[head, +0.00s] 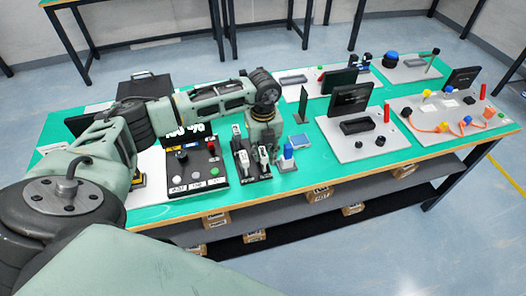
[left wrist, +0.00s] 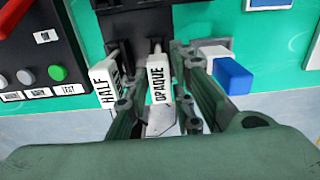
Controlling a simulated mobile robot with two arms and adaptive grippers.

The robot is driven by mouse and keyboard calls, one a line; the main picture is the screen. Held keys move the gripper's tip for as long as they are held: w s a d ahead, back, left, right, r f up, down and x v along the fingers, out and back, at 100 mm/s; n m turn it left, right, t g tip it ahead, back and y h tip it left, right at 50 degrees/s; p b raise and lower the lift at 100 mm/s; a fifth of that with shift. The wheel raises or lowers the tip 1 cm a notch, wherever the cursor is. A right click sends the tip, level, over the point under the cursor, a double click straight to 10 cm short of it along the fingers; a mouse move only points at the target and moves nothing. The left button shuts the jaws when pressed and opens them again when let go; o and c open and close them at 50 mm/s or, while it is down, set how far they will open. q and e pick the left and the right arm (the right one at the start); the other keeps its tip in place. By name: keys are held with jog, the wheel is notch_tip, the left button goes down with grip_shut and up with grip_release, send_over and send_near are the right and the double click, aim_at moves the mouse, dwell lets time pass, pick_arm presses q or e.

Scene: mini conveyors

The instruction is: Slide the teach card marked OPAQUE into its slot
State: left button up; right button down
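The white card marked OPAQUE (left wrist: 157,82) stands in the middle of the left wrist view, at a black holder (left wrist: 136,22). A white card marked HALF (left wrist: 103,85) stands just left of it. In the head view the white cards show small on the black holder, and their lettering is too small to read. My left gripper (left wrist: 153,50) is open, with one finger on each side of the OPAQUE card and gaps visible between card and fingers. It also shows in the head view (head: 264,147), low over the holder. I cannot tell which slot belongs to the card.
A white-and-blue block (left wrist: 233,76) stands close right of the fingers. A black control panel (head: 194,165) with buttons is left of the holder. A grey board with a small black conveyor (head: 358,126) stands to the right. Green table (head: 240,200) is clear in front.

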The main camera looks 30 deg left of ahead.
pick_arm(q)
jog(key=shift+o, duration=1.4)
notch_tip(320, 180, up, 12)
jog(key=shift+d, duration=0.1)
